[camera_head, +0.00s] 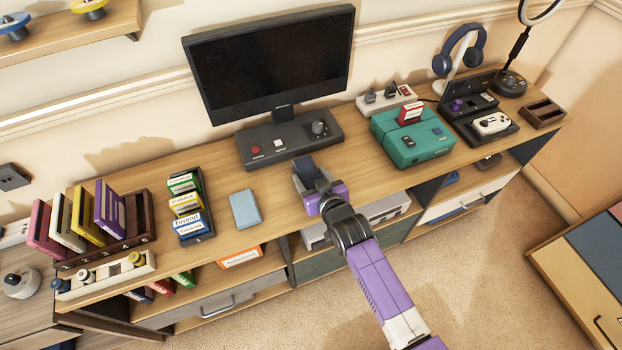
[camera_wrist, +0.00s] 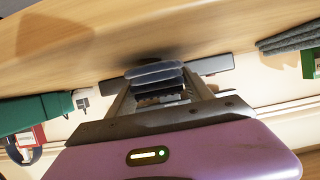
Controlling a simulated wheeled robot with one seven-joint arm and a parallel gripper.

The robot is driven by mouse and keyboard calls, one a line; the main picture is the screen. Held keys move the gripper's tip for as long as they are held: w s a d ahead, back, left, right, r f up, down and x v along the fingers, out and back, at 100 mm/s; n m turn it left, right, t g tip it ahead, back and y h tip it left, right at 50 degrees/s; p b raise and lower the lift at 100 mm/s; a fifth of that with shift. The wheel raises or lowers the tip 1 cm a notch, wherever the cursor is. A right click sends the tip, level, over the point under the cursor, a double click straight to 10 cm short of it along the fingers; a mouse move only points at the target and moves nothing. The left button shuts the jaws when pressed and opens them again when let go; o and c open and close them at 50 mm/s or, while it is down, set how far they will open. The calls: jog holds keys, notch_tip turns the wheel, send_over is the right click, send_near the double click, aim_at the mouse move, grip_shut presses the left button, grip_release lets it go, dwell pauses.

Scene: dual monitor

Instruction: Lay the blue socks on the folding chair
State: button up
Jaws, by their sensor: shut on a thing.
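My gripper (camera_head: 306,180) is over the front part of the wooden desk, in front of the monitor's black base. It is shut on a folded dark blue bundle, which looks like the blue socks (camera_head: 303,164). In the wrist view the socks (camera_wrist: 154,72) show as stacked grey-blue layers between the fingers (camera_wrist: 158,92). They are close to the desk top; I cannot tell whether they touch it. I see no folding chair in either view.
A light blue flat item (camera_head: 245,208) lies left of my gripper, beside a tray of cartridges (camera_head: 190,205). The black monitor (camera_head: 270,65) stands behind. A teal console (camera_head: 412,137) is to the right. Carpet (camera_head: 440,270) is clear in front; a panelled cabinet (camera_head: 590,265) stands at lower right.

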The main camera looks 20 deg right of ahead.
jog(key=shift+f, duration=0.35)
jog(key=shift+f, duration=0.15)
jog(key=o, duration=1.3)
jog(key=shift+o, duration=0.2)
jog(key=shift+r, duration=0.25)
jog(key=v, duration=1.2)
jog(key=shift+s+f, duration=0.1)
jog(key=shift+f, duration=0.05)
